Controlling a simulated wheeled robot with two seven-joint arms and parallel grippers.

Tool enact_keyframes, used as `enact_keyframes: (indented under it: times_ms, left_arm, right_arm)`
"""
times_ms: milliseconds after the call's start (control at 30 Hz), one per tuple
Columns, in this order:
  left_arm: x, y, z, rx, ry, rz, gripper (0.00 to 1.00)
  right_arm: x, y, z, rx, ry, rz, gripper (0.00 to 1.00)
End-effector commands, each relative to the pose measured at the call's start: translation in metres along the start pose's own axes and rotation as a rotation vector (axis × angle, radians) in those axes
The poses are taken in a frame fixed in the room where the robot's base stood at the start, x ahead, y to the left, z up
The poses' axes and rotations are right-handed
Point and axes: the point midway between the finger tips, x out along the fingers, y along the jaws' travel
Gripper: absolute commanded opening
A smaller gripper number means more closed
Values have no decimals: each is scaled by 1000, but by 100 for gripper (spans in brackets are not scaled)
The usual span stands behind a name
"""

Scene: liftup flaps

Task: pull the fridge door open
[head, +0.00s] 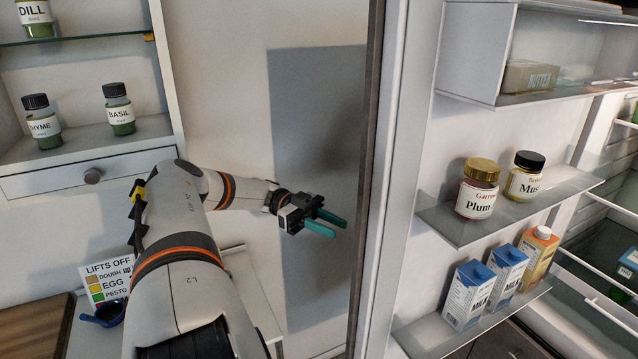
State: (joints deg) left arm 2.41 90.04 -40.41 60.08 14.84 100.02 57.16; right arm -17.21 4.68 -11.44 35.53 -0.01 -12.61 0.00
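The fridge door (400,165) stands open, its inner side facing right with shelves of jars and cartons. Its tall edge runs down the middle of the head view. The fridge interior (610,190) shows at the far right. My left gripper (340,229) is just left of the door edge in the picture, with its two teal fingers apart and nothing between them. I see no contact between the fingers and the door. The door's outer face and handle are hidden. My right gripper is out of view.
The door shelves hold a butter pack (530,77), a plum jar (477,188), a second jar (525,176) and cartons (468,295). At left, a wall shelf (85,143) holds spice jars above a drawer (60,180). A sign (108,282) stands below.

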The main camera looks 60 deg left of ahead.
Motion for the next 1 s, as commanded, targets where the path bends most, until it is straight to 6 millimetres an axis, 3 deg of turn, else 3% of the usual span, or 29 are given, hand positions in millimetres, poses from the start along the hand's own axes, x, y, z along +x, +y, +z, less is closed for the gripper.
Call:
enact_keyframes:
  times_ms: [100,300,1000]
  left_arm:
    - [-20,1,-4,3,0,2,31]
    - [-35,0,-1,1,-1,0,31]
    - [-36,0,0,0,-1,-1,31]
  right_arm:
    - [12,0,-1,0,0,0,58]
    - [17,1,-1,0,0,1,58]
    - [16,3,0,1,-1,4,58]
